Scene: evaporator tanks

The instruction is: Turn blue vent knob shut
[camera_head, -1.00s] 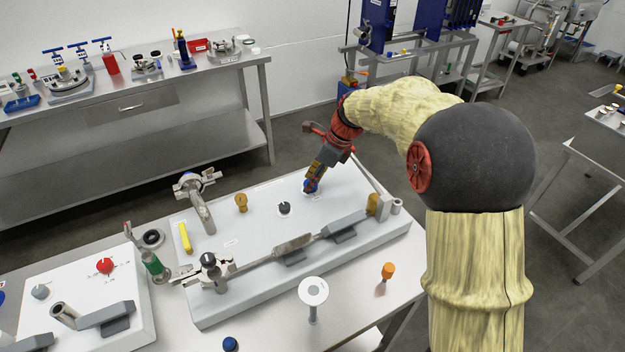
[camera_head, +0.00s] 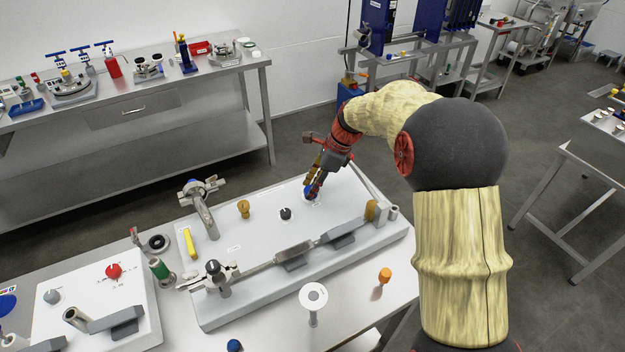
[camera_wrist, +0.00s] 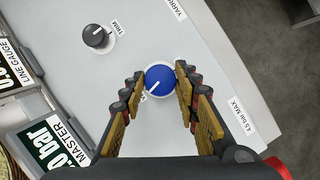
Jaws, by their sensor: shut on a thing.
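The blue vent knob (camera_wrist: 159,81) is round with a white pointer line that points to the lower left in the wrist view. It sits on the light grey panel (camera_wrist: 200,45). My gripper (camera_wrist: 157,84) has one finger on each side of the knob and is shut on it. In the head view the knob (camera_head: 309,193) is partly hidden by the fingers of my gripper (camera_head: 312,188), which reach down from above.
A black trim knob (camera_wrist: 96,37) is near the blue one. An orange knob (camera_head: 384,275) and a round white gauge (camera_head: 313,295) stand in front.

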